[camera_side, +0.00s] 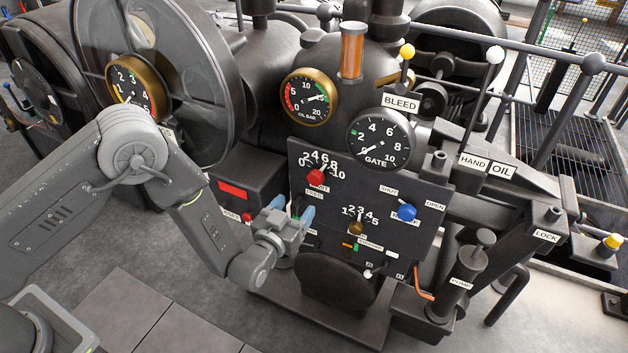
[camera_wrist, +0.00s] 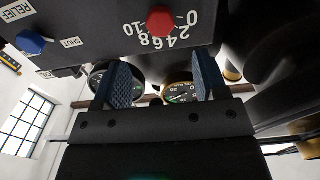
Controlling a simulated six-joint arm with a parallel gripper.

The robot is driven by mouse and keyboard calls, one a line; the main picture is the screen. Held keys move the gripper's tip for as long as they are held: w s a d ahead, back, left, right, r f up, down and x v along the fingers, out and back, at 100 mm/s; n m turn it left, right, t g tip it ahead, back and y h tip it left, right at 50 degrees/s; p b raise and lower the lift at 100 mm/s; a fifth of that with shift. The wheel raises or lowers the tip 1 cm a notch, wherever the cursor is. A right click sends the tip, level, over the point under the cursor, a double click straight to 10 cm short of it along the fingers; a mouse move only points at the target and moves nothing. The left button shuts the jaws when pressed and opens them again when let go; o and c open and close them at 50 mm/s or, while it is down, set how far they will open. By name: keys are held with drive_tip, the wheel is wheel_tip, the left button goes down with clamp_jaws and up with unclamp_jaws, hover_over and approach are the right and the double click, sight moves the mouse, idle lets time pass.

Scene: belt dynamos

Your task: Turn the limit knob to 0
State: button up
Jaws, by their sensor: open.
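The red knob (camera_side: 316,177) is on the upper left of the dark panel, below a white arc scale from 0 to 10. A label under it is partly unreadable, so I cannot confirm the word limit. Its pointer seems to face up and slightly right, but the exact number is unclear. In the wrist view the red knob (camera_wrist: 160,22) shows upside down at the top, with its scale below. My gripper (camera_side: 292,209) is open and empty, just below and left of the knob, apart from it. Its blue fingers (camera_wrist: 163,80) show in the wrist view with a wide gap.
The dark panel (camera_side: 375,190) also carries a blue relief knob (camera_side: 407,212) and a brass selector (camera_side: 355,228) with a 1 to 5 scale. The gate gauge (camera_side: 380,139) and oil gauge (camera_side: 310,96) stand above. A box with a red plate (camera_side: 233,190) is left of my gripper.

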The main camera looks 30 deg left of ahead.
sight(314, 181)
drive_tip(key=w, duration=1)
drive_tip(key=shift+w, duration=0.15)
drive_tip(key=shift+c, duration=0.3)
drive_tip(key=c, duration=0.8)
drive_tip(key=shift+c, duration=0.2)
